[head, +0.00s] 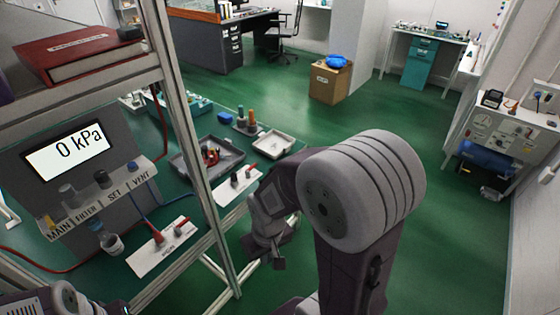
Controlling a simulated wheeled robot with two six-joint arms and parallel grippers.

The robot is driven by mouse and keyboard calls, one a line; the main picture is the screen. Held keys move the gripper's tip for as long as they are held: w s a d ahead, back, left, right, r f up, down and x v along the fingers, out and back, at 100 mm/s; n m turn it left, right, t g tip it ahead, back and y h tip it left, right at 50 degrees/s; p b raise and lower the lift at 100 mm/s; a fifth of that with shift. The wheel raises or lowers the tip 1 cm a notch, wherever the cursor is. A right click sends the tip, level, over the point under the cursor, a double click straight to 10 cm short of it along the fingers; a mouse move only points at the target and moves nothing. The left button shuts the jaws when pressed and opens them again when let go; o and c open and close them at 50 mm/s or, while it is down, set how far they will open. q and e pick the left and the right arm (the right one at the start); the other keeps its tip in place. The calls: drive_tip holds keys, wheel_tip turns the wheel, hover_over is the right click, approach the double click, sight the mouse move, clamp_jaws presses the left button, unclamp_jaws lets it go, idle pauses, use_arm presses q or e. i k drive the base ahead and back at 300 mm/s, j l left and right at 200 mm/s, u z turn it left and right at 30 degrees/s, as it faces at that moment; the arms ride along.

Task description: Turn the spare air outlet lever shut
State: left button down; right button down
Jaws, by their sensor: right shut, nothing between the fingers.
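Two white plates with red-and-dark fittings lie on the green bench top: a near plate (150,262) and a far plate (226,196). Their labels are too small to read, so I cannot tell which is the spare air outlet or how its lever stands. My right gripper (279,262) is shut and empty, pointing down just right of the bench's metal frame, apart from both plates. My right forearm covers the middle of the view. Part of my left arm shows at the lower left; its gripper is not visible.
A panel display (66,150) reads 0 kPa above knobs marked MAIN, FILTER, SET and VENT. A metal upright (190,130) stands before the bench. Grey trays (270,145) lie farther back. Green floor is open on the right, with a cardboard box (330,82) beyond.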

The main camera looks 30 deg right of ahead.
sight(247, 173)
drive_tip(key=z, duration=0.85)
drive_tip(key=i+l+u, duration=0.2)
drive_tip(key=i+u, duration=0.25)
drive_tip(key=i+l+u, duration=0.25)
drive_tip(key=u, duration=0.2)
drive_tip(key=i+l+u, duration=0.25)
drive_tip(key=l+u, duration=0.2)
drive_tip(key=l, duration=0.1)
